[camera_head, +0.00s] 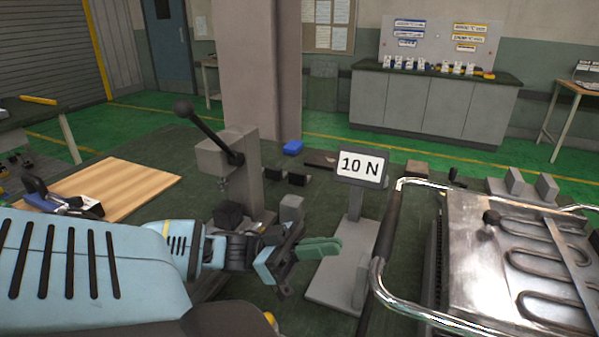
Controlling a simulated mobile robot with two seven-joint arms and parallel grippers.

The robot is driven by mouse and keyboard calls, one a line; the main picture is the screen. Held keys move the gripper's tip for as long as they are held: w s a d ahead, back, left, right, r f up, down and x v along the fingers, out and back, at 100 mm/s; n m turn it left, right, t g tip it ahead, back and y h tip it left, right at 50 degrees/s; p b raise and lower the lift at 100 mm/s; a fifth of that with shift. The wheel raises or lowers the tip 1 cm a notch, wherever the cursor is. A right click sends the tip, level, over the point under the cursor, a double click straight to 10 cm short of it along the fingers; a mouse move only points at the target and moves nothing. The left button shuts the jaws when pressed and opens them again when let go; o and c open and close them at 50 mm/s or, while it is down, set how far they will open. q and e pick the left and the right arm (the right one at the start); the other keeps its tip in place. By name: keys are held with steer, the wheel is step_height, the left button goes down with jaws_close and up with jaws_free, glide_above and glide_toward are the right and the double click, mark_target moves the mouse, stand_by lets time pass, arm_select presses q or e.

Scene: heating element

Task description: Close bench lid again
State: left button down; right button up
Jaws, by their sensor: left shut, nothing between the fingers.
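A metal bench unit (468,275) stands at the right, with a flat steel surface and looped heating tubes (530,265). A bent chrome rail (380,280) runs along its left and front edges. I cannot tell which part is the lid or how far it stands open; the unit is cut off at the right and bottom edges. My left gripper (318,248), with green fingers, is shut and empty. It appears left of the chrome rail, apart from it in the picture. My right gripper is not in view.
A display reading 10 N (360,168) stands on a grey post between my left gripper and the bench unit. A grey lever press (232,165) stands behind my left arm. A wooden board (125,185) lies at the left. A grey cabinet (435,105) stands at the back.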

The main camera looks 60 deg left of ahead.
arm_select(q)
steer(key=v, duration=0.4)
steer(key=shift+s+a+f, duration=0.15)
steer(key=shift+f, duration=0.05)
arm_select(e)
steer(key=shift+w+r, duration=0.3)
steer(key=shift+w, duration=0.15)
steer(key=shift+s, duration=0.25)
